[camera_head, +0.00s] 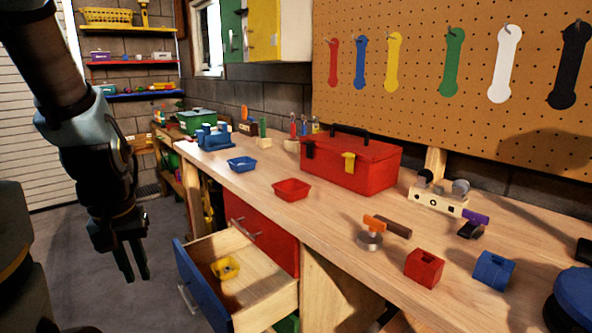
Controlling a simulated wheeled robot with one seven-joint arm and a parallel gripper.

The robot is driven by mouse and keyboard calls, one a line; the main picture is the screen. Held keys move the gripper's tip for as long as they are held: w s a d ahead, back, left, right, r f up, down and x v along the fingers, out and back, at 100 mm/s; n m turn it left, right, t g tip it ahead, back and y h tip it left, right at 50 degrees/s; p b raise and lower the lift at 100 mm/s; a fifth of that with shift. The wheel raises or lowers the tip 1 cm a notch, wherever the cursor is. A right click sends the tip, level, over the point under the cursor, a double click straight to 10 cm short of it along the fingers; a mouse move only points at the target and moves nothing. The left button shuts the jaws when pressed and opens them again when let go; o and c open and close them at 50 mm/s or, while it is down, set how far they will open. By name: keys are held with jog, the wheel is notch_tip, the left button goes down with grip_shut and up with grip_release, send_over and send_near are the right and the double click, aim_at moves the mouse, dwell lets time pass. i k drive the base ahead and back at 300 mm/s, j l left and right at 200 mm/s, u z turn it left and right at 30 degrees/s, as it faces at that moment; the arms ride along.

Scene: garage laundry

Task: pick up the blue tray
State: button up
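The blue tray (242,164) is a small, shallow, open tray. It sits on the wooden workbench, left of a similar red tray (291,189), and looks empty. My gripper (137,278) hangs at the left over the floor, pointing down, well away from the blue tray. Its two fingers show a narrow gap between them, and nothing is held.
A blue-fronted drawer (190,288) with a yellow tray (225,268) inside juts out below the bench. A red toolbox (351,164) stands behind the red tray. A blue vise-like object (215,138) stands beyond the blue tray. Bare bench surrounds the tray.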

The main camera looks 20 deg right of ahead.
aim_at(250, 165)
jog(key=i+j+z, duration=0.15)
jog(key=i+z, duration=0.25)
jog(key=i+j+z, duration=0.2)
jog(key=z, duration=0.2)
jog(key=i+j+z, duration=0.2)
jog(key=z, duration=0.2)
jog(key=i+j, duration=0.2)
jog(key=j, duration=0.15)
jog(key=i+j+z, duration=0.1)
jog(key=j, duration=0.25)
jog(key=i+j+z, duration=0.1)
jog(key=i+j, duration=0.35)
jog(key=j, duration=0.35)
jog(key=i+j+z, duration=0.1)
jog(key=j, duration=0.25)
jog(key=i+j, duration=0.25)
jog(key=j, duration=0.15)
jog(key=i+j+z, duration=0.1)
jog(key=j, duration=0.3)
jog(key=i+j+z, duration=0.1)
jog(key=j, duration=0.35)
jog(key=i, duration=0.1)
